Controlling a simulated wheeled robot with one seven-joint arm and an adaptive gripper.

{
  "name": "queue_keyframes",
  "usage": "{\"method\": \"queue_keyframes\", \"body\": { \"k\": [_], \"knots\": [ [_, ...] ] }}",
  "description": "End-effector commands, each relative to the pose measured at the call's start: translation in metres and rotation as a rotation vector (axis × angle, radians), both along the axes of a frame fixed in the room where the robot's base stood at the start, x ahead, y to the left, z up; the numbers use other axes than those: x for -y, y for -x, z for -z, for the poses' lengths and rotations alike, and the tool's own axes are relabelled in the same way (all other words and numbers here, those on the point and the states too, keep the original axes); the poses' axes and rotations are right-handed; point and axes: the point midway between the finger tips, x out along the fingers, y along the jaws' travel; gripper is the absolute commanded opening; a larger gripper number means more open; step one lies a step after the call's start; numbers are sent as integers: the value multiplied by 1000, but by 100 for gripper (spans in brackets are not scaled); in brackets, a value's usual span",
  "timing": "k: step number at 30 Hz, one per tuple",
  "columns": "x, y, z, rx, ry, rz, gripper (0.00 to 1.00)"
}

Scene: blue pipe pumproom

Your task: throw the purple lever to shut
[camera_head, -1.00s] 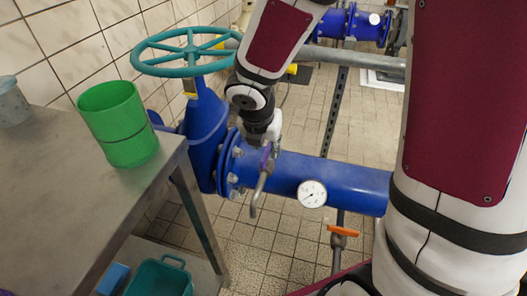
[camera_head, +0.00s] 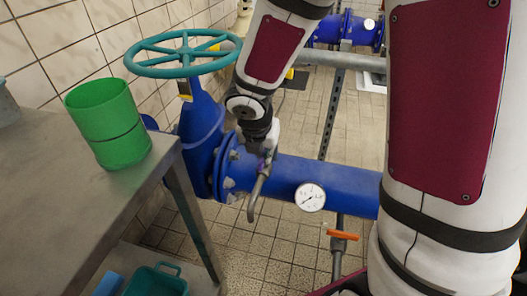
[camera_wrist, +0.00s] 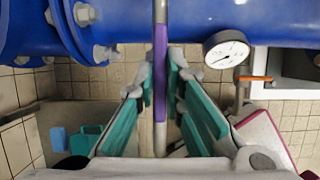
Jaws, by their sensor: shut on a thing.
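The purple lever (camera_wrist: 160,75) shows in the wrist view as a thin upright bar with a purple sleeve, in front of the blue pipe. My gripper (camera_wrist: 160,80) has its teal fingers on either side of the sleeve and is shut on it. In the head view, only a small bit of purple (camera_head: 262,165) shows at my gripper (camera_head: 262,160), beside the flange. A grey bent spout (camera_head: 257,192) hangs just below. My wrist hides most of the lever there.
A blue pipe (camera_head: 335,185) carries a round gauge (camera_head: 310,197). An orange-handled valve (camera_head: 342,235) sits below it. A teal handwheel (camera_head: 180,52) tops the blue valve body. A steel table (camera_head: 60,200) at left holds a green cup (camera_head: 108,122). Tiled floor is open behind the pipe.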

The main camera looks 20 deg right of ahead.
Motion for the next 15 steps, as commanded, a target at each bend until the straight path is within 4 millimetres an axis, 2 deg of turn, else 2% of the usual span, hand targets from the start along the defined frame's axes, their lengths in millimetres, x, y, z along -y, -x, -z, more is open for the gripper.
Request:
{"method": "queue_keyframes", "body": {
  "k": [8, 15],
  "knots": [
    [-1, 0, 0, 0, 0, 44, 0],
    [-2, -1, 0, -1, 1, 191, 0]
  ]
}}
